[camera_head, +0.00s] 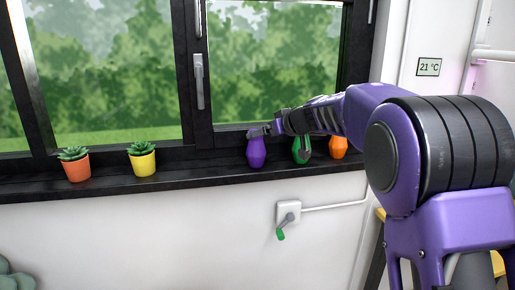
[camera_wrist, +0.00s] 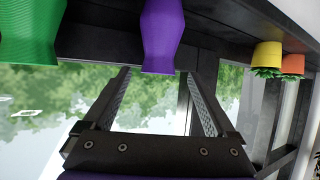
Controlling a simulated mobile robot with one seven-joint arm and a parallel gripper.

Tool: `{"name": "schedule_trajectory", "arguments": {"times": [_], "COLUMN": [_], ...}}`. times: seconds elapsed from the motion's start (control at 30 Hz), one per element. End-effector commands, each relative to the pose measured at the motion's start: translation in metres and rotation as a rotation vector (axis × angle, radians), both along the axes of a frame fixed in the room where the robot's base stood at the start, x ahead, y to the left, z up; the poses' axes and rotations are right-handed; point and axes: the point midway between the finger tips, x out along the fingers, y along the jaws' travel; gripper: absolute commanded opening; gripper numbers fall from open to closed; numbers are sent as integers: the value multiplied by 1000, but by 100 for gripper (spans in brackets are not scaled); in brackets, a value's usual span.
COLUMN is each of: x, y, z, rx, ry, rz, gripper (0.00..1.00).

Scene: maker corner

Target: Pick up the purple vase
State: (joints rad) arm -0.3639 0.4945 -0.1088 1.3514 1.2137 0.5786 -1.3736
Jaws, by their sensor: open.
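The purple vase (camera_head: 256,153) stands upright on the dark window sill, left of a green vase. In the wrist view, which is upside down, the purple vase (camera_wrist: 161,36) hangs from the top edge with its rim toward my fingers. My gripper (camera_head: 262,130) reaches in from the right at the height of the vase's top. In the wrist view my gripper (camera_wrist: 158,73) is open and empty, its two fingers pointing toward the vase with the rim between their tips in the picture. I cannot tell whether a finger touches it.
A green vase (camera_head: 301,151) and an orange vase (camera_head: 338,147) stand close on the right, partly under my arm. A yellow pot (camera_head: 143,163) and an orange-red pot (camera_head: 77,169) with plants stand left. The sill (camera_head: 205,179) is bare between yellow pot and purple vase. The window is behind.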

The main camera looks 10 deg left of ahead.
Motion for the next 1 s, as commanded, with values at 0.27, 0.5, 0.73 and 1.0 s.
{"name": "schedule_trajectory", "arguments": {"times": [0.27, 0.5, 0.73, 1.0], "x": [13, 32, 35, 35], "y": [16, 33, 37, 36], "z": [-11, -25, -28, -28], "rx": [-2, -2, 0, -1], "ry": [0, -2, -2, -1], "rz": [2, -1, -1, -1], "gripper": [91, 91, 91, 59]}}
